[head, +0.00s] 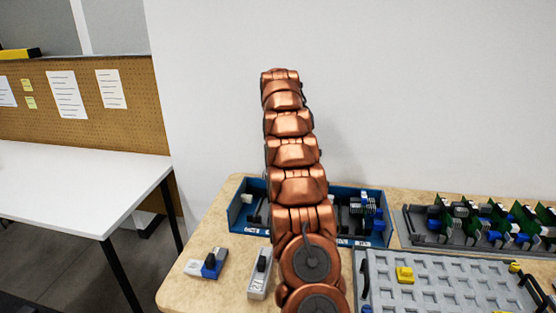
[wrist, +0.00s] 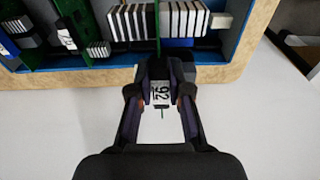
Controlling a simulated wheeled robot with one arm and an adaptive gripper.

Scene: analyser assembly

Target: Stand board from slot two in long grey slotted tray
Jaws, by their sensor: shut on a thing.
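A green board (wrist: 157,30) shows almost edge-on in the wrist view, with pale finned blocks on it. My gripper (wrist: 161,88) is shut on the board's end, where a white label with black print shows. The board is over or in the blue case (wrist: 236,42); I cannot tell whether its lower edge is clear of it. In the head view my arm hides the gripper, the board and the middle of the blue case (head: 234,209). A long grey slotted tray (head: 408,231) lies at the right, with several green boards standing in it.
A flat grey tray (head: 430,290) with a grid of pockets and a yellow block (head: 404,275) is at front right. Two small grey units, one with a blue part (head: 212,264), lie on the tabletop at left. Other green boards (wrist: 85,25) stand left in the wrist view.

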